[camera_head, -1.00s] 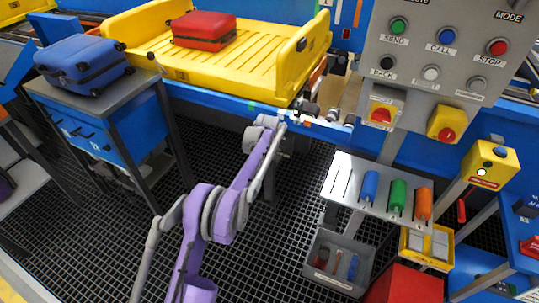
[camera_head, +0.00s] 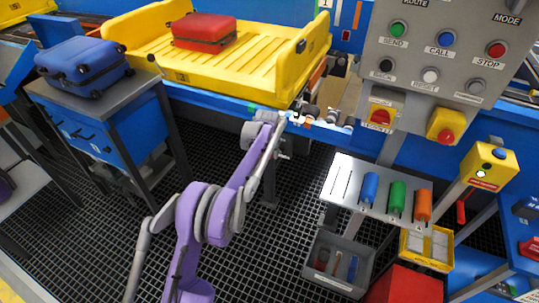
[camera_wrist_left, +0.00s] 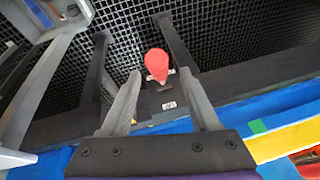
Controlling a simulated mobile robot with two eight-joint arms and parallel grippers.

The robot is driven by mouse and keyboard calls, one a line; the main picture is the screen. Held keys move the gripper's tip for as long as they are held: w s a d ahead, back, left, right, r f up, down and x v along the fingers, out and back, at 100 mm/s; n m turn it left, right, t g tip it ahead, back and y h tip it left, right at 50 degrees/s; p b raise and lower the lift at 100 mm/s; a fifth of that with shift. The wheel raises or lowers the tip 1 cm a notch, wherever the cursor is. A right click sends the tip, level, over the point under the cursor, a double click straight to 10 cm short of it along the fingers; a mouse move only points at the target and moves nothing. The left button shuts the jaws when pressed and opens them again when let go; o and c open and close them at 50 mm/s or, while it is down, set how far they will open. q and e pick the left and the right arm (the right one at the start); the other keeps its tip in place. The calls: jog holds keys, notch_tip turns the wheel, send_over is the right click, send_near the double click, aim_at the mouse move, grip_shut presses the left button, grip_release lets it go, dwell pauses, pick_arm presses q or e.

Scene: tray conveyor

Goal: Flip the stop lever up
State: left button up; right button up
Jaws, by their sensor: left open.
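The stop lever's red knob (camera_wrist_left: 157,64) shows in the left wrist view, above a dark mount with a small white label (camera_wrist_left: 168,105). My left gripper (camera_wrist_left: 160,75) is open. Its two grey fingers appear on either side of the knob in the picture, with visible gaps; I cannot tell how deep the knob lies between them. In the head view my left wrist (camera_head: 262,125) is at the blue conveyor edge, below the yellow tray. The lever cannot be made out there. My right gripper is not in view.
The yellow tray (camera_head: 270,75) carries a red suitcase (camera_head: 204,33). A blue suitcase (camera_head: 84,65) lies on a cart at left. A control panel (camera_head: 440,45) and a shelf with coloured cylinders (camera_head: 345,185) stand to the right. Dark grating floor lies below.

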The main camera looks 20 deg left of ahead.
pick_arm(q)
jog(key=v, duration=0.7)
jog(key=shift+p, duration=0.3)
jog(key=s+d+r+n+p, duration=0.1)
jog(key=s+d+r+p, duration=0.25)
jog(key=s+r, duration=0.45)
jog(key=s+d+r+p, duration=0.2)
jog(key=s+d+r, duration=0.3)
jog(key=s, duration=0.6)
jog(key=s+d+p, duration=0.1)
jog(key=s+p, duration=0.1)
jog(key=s, duration=0.9)
jog(key=s+d+n+t+h+p, duration=0.1)
jog(key=s+d+p, duration=0.1)
jog(key=s, duration=0.9)
jog(key=shift+s+t+p, duration=0.3)
jog(key=shift+s+p, duration=0.05)
jog(key=shift+p, duration=0.1)
jog(key=shift+d+f, duration=0.15)
